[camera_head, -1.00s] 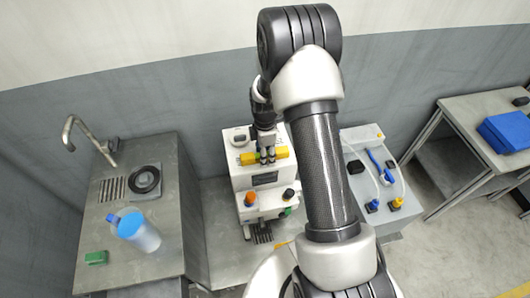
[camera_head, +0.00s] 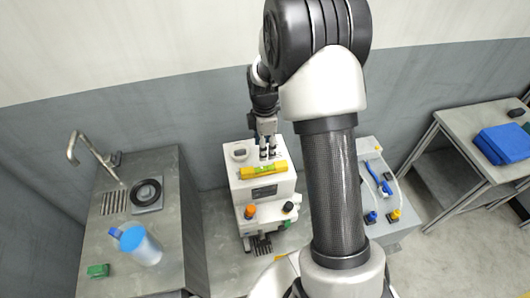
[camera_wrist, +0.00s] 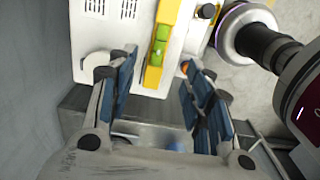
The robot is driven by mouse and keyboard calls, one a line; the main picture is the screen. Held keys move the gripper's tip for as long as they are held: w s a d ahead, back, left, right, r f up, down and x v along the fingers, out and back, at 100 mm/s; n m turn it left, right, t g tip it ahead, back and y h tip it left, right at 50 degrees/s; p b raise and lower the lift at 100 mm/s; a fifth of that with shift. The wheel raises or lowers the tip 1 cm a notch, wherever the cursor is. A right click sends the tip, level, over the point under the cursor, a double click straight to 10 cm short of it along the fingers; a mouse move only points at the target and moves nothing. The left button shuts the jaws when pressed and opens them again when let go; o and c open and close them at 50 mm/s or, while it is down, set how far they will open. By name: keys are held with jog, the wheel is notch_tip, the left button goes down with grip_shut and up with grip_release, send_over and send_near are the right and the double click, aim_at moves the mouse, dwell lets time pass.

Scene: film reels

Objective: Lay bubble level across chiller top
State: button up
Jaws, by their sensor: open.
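The bubble level (camera_head: 263,171), a yellow bar with a green vial, lies across the top of the white chiller (camera_head: 262,192), near its front edge. My gripper (camera_head: 267,150) is just behind and above the level, apart from it, with nothing held. In the wrist view the open fingers (camera_wrist: 157,80) stand wide apart, with blue-grey pads. The level (camera_wrist: 160,48) shows beyond the fingertips, lying along the white chiller (camera_wrist: 118,28). Part of the level is cut off at the top of that view.
A steel sink counter (camera_head: 165,220) with a blue-lidded jug (camera_head: 140,245) and a green block (camera_head: 97,271) stands at left. At right are a grey unit (camera_head: 370,155) with tubes and a table (camera_head: 465,115) bearing blue cloth (camera_head: 503,143). My arm hides the middle.

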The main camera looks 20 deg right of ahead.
jog(key=s+a+r+m+t, duration=0.1)
jog(key=s+a+r+m, duration=0.15)
jog(key=r, duration=0.35)
jog(key=s+a+r+m, duration=0.1)
jog(key=s+r+m, duration=0.1)
jog(key=s+r, duration=0.3)
jog(key=s+a+r+m+t, duration=0.1)
jog(key=s+a+r+m, duration=0.15)
jog(key=r, duration=0.45)
jog(key=s+a+r+m+t, duration=0.1)
jog(key=s+m, duration=0.3)
jog(key=s, duration=0.4)
jog(key=s+a+r+m+t, duration=0.1)
jog(key=s+a+r+m, duration=0.2)
jog(key=s, duration=0.5)
jog(key=shift+r+m+t, duration=0.3)
jog(key=shift+r+m, duration=0.2)
jog(key=shift+m, duration=0.3)
